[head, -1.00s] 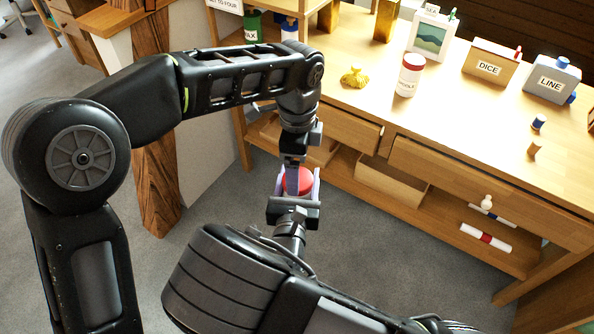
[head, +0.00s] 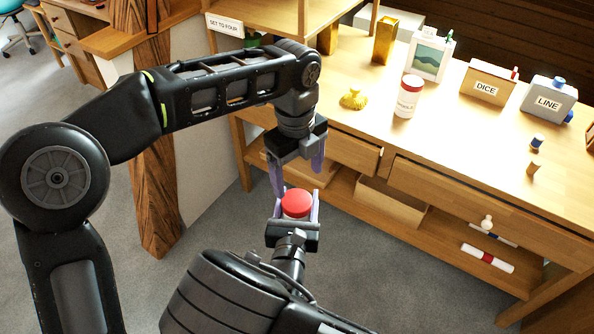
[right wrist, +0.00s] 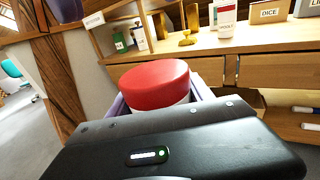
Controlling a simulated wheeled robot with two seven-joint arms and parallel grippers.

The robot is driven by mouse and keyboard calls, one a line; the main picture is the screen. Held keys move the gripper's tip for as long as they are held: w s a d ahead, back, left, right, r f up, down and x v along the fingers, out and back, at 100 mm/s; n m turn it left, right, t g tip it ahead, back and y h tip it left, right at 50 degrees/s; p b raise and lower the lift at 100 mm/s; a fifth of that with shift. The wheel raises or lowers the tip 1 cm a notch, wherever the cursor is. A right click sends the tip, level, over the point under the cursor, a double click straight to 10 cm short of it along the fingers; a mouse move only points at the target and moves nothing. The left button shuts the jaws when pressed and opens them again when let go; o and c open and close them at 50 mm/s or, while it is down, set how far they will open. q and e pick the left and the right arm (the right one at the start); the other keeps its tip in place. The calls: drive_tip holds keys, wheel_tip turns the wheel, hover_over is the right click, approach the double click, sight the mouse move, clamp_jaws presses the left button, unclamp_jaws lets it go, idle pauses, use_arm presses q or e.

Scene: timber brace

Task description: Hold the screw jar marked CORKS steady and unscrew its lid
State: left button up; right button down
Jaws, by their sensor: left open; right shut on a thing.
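A jar with a red lid (head: 297,203) and a pale body is held upright in my right gripper (head: 297,212), which is shut on its body. In the right wrist view the red lid (right wrist: 155,82) sits on the jar, with a strip of white body below it and purple fingers at its sides. The jar's label does not show, so I cannot read CORKS on it. My left gripper (head: 297,172) is open and empty just above the lid, its purple fingers spread wide and pointing down. The lid is on the jar; I cannot tell how tight it is.
A workbench (head: 465,130) stands behind the jar, with partly open drawers. On it are another red-lidded jar (head: 408,96), a yellow lump (head: 353,99), a DICE box (head: 487,85) and a LINE container (head: 549,103). The jar is held clear of the bench, above the floor.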

sight(297, 200)
use_arm(q)
drive_tip(key=shift+s+d+r+m, duration=0.1)
drive_tip(key=shift+r+m, duration=0.25)
drive_tip(key=shift+m, duration=0.75)
drive_tip(key=m, duration=0.3)
drive_tip(key=shift+a+r, duration=0.1)
drive_tip(key=shift+a, duration=0.1)
drive_tip(key=shift+f, duration=4.05)
drive_tip(key=shift+c, duration=0.2)
